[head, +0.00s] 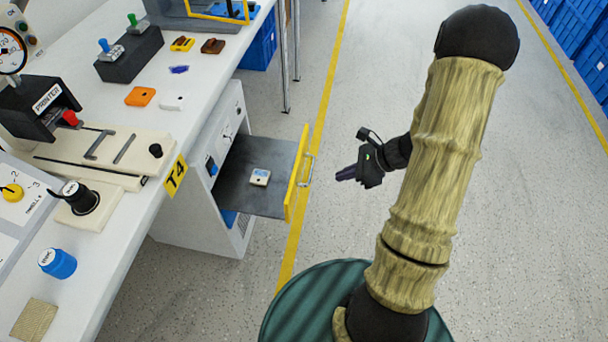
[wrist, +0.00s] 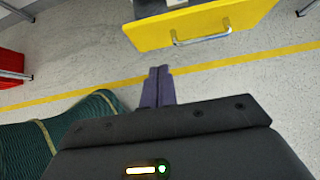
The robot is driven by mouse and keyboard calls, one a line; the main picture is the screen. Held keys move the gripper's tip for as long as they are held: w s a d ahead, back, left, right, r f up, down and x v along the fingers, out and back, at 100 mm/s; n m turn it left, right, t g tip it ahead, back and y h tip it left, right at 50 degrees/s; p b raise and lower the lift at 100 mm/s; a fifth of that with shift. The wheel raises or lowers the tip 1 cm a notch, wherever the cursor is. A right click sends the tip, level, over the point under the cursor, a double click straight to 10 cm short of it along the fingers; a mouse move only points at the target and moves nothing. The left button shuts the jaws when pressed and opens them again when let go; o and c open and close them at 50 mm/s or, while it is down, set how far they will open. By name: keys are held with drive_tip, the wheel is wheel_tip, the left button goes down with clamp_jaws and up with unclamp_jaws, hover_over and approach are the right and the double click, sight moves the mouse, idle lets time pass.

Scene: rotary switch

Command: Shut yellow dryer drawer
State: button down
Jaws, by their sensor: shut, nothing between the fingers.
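The dryer drawer (head: 248,200) is pulled out of the white cabinet under the bench. Its yellow front (head: 296,175) has a metal handle (head: 306,170) on the outer face. A small pale block (head: 260,177) lies inside the drawer. My gripper (head: 345,174) is shut and empty, a little to the right of the handle and apart from it. In the wrist view the shut fingers (wrist: 157,88) lie below the yellow front (wrist: 195,25) and its handle (wrist: 201,37), with floor showing between.
A bench leg (head: 285,70) stands behind the drawer. The floor to the right is clear, with blue crates (head: 580,50) at the far right.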

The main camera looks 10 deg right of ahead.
drive_tip(key=shift+a+f, duration=0.1)
drive_tip(key=shift+f, duration=0.05)
drive_tip(key=b, duration=0.4)
approach(294, 187)
wheel_tip(294, 187, down, 4)
drive_tip(key=a, duration=0.3)
drive_tip(key=shift+w+a+r+b, duration=0.3)
drive_tip(key=shift+w+a, duration=0.2)
drive_tip(key=shift+w, duration=0.15)
drive_tip(key=shift+w, duration=0.1)
